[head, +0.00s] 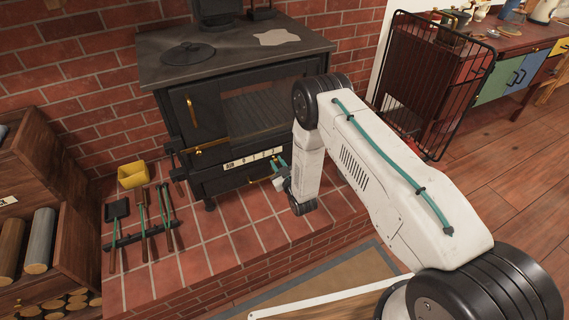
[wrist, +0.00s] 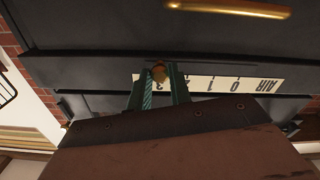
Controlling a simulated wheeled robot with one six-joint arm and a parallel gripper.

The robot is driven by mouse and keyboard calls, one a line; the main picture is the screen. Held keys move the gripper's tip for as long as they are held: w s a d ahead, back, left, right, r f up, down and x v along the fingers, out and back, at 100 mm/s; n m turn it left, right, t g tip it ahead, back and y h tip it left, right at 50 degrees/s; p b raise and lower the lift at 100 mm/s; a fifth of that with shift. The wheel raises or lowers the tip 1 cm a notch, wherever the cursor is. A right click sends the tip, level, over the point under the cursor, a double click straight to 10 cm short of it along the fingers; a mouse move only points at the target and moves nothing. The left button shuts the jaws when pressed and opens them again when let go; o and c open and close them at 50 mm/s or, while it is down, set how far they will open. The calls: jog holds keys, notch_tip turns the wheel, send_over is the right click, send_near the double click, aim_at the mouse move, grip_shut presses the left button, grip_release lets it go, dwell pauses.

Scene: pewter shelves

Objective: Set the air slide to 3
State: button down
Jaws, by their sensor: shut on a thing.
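The black stove (head: 235,100) has a pale air scale (head: 252,158) on its front, lettered AIR and then numbers. In the wrist view the scale (wrist: 222,84) appears upside down, with AIR, 0, 1 and 2 readable. My gripper (head: 280,165) is at the scale's right end in the head view. The knob is past the 2, on the side away from AIR.
A brass handle (wrist: 228,8) is on the stove front above the scale. A black mesh screen (head: 435,80) stands right of the stove.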

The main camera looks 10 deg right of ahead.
jog(key=shift+d, duration=0.15)
jog(key=c, duration=1.3)
grip_release()
jog(key=shift+w+d, duration=0.1)
jog(key=shift+d, duration=0.05)
jog(key=shift+o, duration=0.2)
jog(key=shift+s, duration=0.3)
jog(key=v, duration=0.7)
jog(key=shift+s, duration=0.15)
jog(key=shift+f, duration=0.1)
